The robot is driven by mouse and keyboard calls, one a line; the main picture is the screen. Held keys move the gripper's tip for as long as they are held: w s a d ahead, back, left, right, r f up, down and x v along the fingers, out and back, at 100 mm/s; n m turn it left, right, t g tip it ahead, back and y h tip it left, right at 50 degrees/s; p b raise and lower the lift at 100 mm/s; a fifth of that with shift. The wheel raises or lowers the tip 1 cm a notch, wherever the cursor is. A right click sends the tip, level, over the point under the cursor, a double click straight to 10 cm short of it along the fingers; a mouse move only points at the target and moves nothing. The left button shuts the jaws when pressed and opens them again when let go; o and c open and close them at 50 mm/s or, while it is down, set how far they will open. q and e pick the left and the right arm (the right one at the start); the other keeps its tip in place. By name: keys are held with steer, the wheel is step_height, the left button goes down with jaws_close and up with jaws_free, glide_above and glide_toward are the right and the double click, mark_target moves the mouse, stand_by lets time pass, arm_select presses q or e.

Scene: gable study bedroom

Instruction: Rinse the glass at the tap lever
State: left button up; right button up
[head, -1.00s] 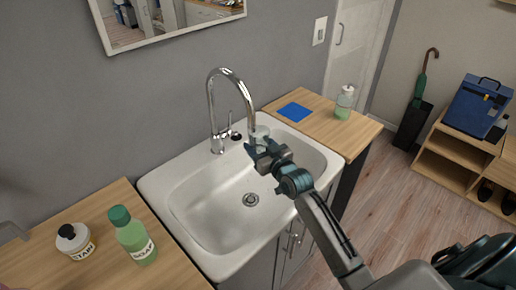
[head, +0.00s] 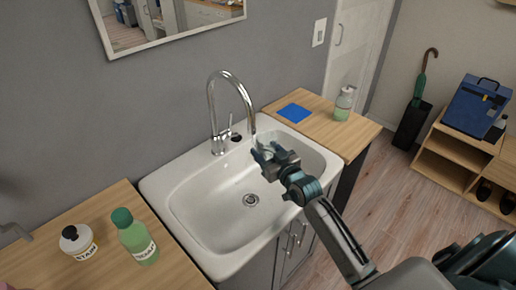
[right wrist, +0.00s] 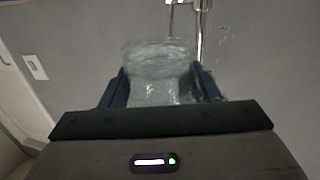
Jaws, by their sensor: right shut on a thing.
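The clear glass (right wrist: 160,58) is held between the two fingers of my right gripper (right wrist: 162,88) in the right wrist view. In the head view my right gripper (head: 268,156) is shut on it over the right part of the sink basin, just below the spout. The glass is small and partly hidden by the fingers there. The chrome tap (head: 213,110) arches over the basin, with its lever (head: 230,122) on the right of its base. Clear drops (right wrist: 224,36) show beside the tap (right wrist: 198,22) in the right wrist view. My left gripper does not show.
The white sink (head: 190,205) stands between two wooden counters. The left counter (head: 90,275) holds a white jar (head: 77,243) and a green bottle (head: 138,237). The right counter (head: 325,133) holds a blue square (head: 295,112) and a soap dispenser (head: 344,103). The mirror hangs above.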

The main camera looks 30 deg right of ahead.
steer(key=shift+s+d+p, duration=1.2)
steer(key=shift+s+d, duration=0.6)
steer(key=shift+d, duration=0.15)
steer(key=s+d+r+p, duration=0.3)
steer(key=r+p, duration=0.1)
steer(key=p, duration=0.3)
steer(key=shift+s+d+p, duration=0.25)
steer(key=shift+d+p, duration=0.05)
steer(key=shift+d, duration=0.05)
stand_by(0.3)
